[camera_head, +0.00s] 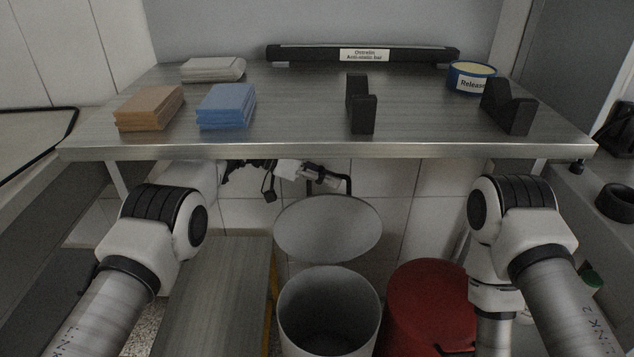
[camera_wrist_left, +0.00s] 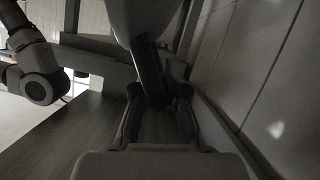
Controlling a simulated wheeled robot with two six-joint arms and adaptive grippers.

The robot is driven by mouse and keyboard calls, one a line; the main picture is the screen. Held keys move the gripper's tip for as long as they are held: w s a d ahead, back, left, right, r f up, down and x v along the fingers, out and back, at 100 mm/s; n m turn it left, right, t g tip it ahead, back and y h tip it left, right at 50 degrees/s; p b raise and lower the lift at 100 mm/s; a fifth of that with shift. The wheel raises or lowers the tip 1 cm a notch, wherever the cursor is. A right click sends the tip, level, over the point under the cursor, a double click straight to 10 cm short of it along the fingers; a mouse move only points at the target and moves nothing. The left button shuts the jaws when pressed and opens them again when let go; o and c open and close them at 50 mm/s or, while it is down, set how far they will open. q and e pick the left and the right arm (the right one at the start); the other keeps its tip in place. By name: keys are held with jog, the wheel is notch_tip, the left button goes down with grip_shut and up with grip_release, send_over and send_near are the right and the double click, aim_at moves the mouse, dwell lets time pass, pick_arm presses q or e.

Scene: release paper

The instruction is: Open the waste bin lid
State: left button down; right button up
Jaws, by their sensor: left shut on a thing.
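The waste bin (camera_head: 330,300) stands below the table, between a bench and a red bin. Its mouth is uncovered and its inside is empty as far as I see. The round grey lid (camera_head: 328,230) is tilted up behind the mouth, with a black handle (camera_head: 347,182) at its top edge. My left gripper (camera_head: 318,176) is at this handle, partly hidden under the tabletop. In the left wrist view, the fingers (camera_wrist_left: 158,103) are shut on a dark bar that looks like the handle. My right gripper is not in view; only its arm shows at the right.
The steel table (camera_head: 290,110) overhangs the bin and holds brown paper (camera_head: 150,108), blue paper (camera_head: 226,106), black holders (camera_head: 362,103) and a round tub (camera_head: 471,77). The red bin (camera_head: 430,305) stands close right, the low bench (camera_head: 220,295) close left.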

pick_arm(q)
jog(key=shift+w, duration=0.1)
dwell(0.3)
jog(key=c, duration=1.2)
grip_release()
jog(key=shift+r, duration=0.1)
jog(key=v, duration=0.7)
jog(key=shift+a, duration=0.15)
